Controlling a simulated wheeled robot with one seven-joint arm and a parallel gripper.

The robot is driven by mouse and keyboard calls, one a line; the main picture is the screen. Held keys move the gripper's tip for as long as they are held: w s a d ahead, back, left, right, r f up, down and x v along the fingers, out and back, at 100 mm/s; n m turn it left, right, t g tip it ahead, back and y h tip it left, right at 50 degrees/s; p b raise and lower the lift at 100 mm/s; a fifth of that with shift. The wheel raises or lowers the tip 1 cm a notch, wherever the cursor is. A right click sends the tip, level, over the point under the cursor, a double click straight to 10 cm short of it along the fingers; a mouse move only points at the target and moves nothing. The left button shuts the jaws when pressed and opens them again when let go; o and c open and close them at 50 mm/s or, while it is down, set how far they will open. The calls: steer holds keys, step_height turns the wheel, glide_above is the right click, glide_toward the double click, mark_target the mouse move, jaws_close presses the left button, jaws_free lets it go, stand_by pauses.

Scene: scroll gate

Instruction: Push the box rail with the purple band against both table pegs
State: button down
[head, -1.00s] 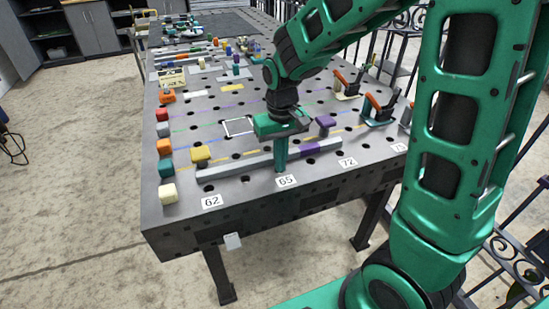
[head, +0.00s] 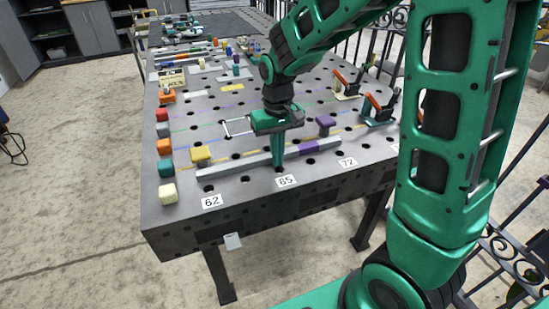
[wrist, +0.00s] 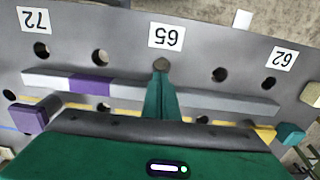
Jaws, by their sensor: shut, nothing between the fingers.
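The box rail (head: 245,161) is a long grey bar with a purple band (head: 308,147) toward its right end. It lies slanted across the table's front part; the wrist view shows it nearly full length (wrist: 220,102). The yellow-topped peg (head: 201,153) stands just behind its left end, and the purple-topped peg (head: 325,121) behind its right end. In the wrist view the purple peg (wrist: 28,118) looks slightly apart from the rail; contact at the yellow peg is unclear. My gripper (head: 279,165) is shut and empty, fingers down on the rail's front side near its middle, at or very near it.
Labels 62 (head: 211,201), 65 (head: 286,181) and 72 (head: 348,162) lie along the front edge of the holed table (head: 240,205). Coloured blocks (head: 164,146) line the left edge. Orange-handled clamps (head: 378,107) stand at the right. A white frame (head: 236,128) lies behind my gripper.

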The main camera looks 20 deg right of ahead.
steer(key=shift+w, duration=1.6)
steer(key=shift+s, duration=1.3)
step_height(320, 180, up, 8)
stand_by(0.4)
